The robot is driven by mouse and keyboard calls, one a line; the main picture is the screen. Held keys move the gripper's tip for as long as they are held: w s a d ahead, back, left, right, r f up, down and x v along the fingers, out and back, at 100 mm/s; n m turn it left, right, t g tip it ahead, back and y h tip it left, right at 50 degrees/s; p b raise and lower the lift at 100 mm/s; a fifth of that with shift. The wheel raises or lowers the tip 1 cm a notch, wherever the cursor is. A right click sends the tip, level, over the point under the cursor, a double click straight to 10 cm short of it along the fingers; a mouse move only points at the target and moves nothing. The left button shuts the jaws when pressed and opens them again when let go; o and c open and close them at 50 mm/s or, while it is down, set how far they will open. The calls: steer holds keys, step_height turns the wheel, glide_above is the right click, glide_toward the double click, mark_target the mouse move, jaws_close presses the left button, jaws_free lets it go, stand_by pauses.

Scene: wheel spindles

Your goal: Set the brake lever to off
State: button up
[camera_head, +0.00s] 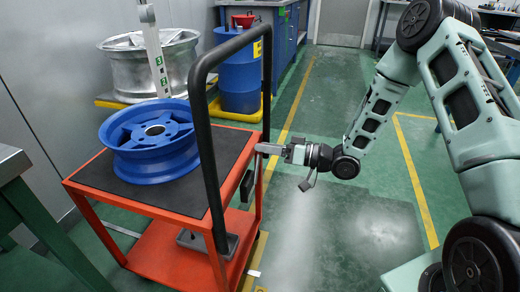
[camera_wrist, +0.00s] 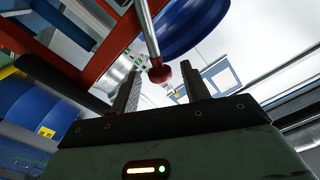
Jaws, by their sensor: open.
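My gripper (camera_head: 268,149) is at the right side of the red cart, level with its black top. In the wrist view my gripper (camera_wrist: 164,84) is open, with its two dark fingers apart. A metal rod with a red knob, which looks like the brake lever (camera_wrist: 158,72), runs down from the top of that view. Its knob lies between the fingertips in the picture. No contact shows, and I cannot tell how far the knob is from the fingers. In the head view I cannot make out the knob, and no off mark is readable.
The cart (camera_head: 150,245) carries a blue wheel rim (camera_head: 150,165) on its top. Its black push handle (camera_head: 204,130) rises close to my gripper. A silver rim (camera_head: 150,70) and a blue drum (camera_head: 240,75) stand behind. The green floor (camera_head: 340,230) to the right is clear.

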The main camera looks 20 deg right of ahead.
steer(key=shift+x, duration=1.2)
jaws_close()
